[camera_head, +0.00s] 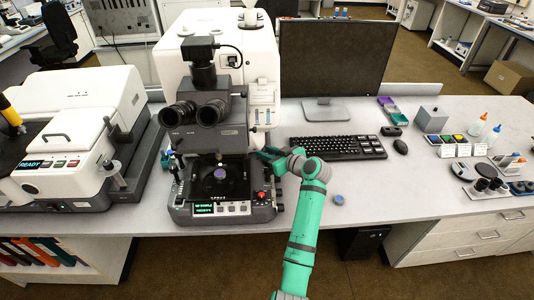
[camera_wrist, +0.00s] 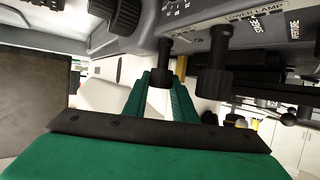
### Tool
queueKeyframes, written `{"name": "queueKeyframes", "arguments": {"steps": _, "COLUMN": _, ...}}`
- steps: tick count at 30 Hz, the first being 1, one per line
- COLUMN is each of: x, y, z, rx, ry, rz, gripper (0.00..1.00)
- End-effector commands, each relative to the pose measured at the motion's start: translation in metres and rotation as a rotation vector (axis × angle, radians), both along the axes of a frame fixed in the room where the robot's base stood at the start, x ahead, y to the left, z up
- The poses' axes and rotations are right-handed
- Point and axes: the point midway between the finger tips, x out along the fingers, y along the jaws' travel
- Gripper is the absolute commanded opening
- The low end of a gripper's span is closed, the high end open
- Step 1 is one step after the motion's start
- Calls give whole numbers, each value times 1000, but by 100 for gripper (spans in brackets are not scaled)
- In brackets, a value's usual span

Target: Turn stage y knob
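The microscope (camera_head: 222,120) stands in the middle of the bench, with its dark stage (camera_head: 219,181) below the eyepieces. My gripper (camera_head: 268,153) is at the right side of the microscope body, right of the stage. In the wrist view, my green fingers (camera_wrist: 162,92) are apart, one on each side of a black cylindrical knob (camera_wrist: 161,66). I cannot tell whether they touch it. A second black knob (camera_wrist: 214,78) is to the right, outside the fingers. A ridged black knob (camera_wrist: 124,14) is at the upper left. No label clearly marks the stage y knob.
A small blue-topped item (camera_head: 338,199) lies near the front edge. A white instrument (camera_head: 72,131) stands at the left. The bench front right of my arm is largely clear.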

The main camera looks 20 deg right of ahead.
Motion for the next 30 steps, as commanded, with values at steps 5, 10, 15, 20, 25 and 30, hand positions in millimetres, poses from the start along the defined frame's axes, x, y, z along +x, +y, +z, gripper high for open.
{"name": "queueKeyframes", "arguments": {"steps": 5, "x": 0, "y": 0, "z": 0, "rx": -1, "ry": 0, "rz": -7, "gripper": 2}}
{"name": "queueKeyframes", "arguments": {"steps": 10, "x": 0, "y": 2, "z": -1, "rx": -1, "ry": 0, "rz": -50, "gripper": 2}}
{"name": "queueKeyframes", "arguments": {"steps": 15, "x": -1, "y": 1, "z": -1, "rx": -2, "ry": -1, "rz": -149, "gripper": 2}}
{"name": "queueKeyframes", "arguments": {"steps": 20, "x": -1, "y": 0, "z": 0, "rx": -2, "ry": -2, "rz": -281, "gripper": 2}}
{"name": "queueKeyframes", "arguments": {"steps": 25, "x": -1, "y": 0, "z": 1, "rx": -2, "ry": -3, "rz": -430, "gripper": 2}}
{"name": "queueKeyframes", "arguments": {"steps": 30, "x": 0, "y": 1, "z": 0, "rx": -2, "ry": -2, "rz": -561, "gripper": 2}}
